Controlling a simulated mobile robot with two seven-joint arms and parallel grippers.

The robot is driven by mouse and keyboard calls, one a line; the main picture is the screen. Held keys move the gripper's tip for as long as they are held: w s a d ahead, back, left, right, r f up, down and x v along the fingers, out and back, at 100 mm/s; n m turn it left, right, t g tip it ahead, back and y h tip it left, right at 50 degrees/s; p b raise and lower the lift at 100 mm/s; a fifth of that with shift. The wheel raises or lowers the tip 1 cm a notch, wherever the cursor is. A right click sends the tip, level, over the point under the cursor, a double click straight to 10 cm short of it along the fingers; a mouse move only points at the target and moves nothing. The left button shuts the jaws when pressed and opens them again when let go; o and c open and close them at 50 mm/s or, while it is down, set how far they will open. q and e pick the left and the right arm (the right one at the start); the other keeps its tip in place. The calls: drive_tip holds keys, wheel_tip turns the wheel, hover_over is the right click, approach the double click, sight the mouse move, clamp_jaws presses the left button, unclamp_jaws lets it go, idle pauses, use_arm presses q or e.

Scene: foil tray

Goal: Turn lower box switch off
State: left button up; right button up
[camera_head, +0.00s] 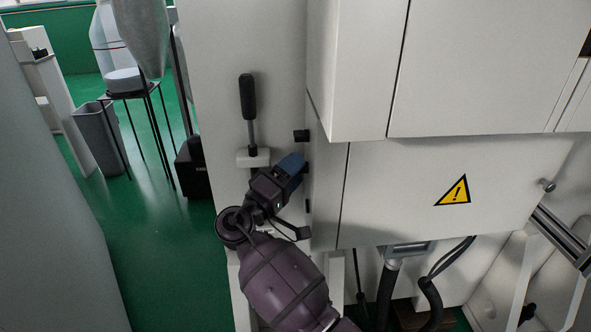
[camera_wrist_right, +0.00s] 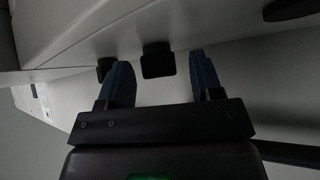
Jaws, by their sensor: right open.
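The lower box (camera_head: 400,190) is a pale cabinet with a yellow warning triangle on its front, below a larger upper box (camera_head: 480,65). A small black switch (camera_head: 301,136) sticks out at its left side in the head view. My right gripper (camera_head: 291,165), with blue fingers, is just below that switch, close to the box's left side. In the right wrist view the gripper (camera_wrist_right: 162,82) is open. One dark switch (camera_wrist_right: 157,60) shows between and beyond the fingertips, and another dark knob (camera_wrist_right: 105,68) is partly hidden by the left finger. Contact cannot be told. My left gripper is out of view.
A lever with a black handle (camera_head: 248,97) stands upright on a pale panel left of the boxes. Black cables (camera_head: 430,295) hang under the lower box. A grey bin (camera_head: 98,135) and a black stand (camera_head: 150,115) are on the green floor at left.

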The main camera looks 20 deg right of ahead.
drive_tip(key=c, duration=0.9)
use_arm(q)
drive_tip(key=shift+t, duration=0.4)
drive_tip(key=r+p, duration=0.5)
drive_tip(key=p, duration=0.1)
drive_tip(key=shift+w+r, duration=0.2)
use_arm(e)
drive_tip(key=n+y, duration=0.2)
drive_tip(key=n, duration=0.1)
drive_tip(key=n+y, duration=0.1)
drive_tip(key=shift+r+n+g+y, duration=0.25)
drive_tip(key=shift+n+g+y, duration=0.05)
drive_tip(key=shift+g+y, duration=0.1)
drive_tip(key=shift+c, duration=0.2)
drive_tip(key=o, duration=0.9)
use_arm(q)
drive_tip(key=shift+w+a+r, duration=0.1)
use_arm(e)
drive_tip(key=shift+o, duration=0.2)
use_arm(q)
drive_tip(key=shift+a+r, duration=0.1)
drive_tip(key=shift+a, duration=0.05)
use_arm(e)
drive_tip(key=shift+s, duration=0.1)
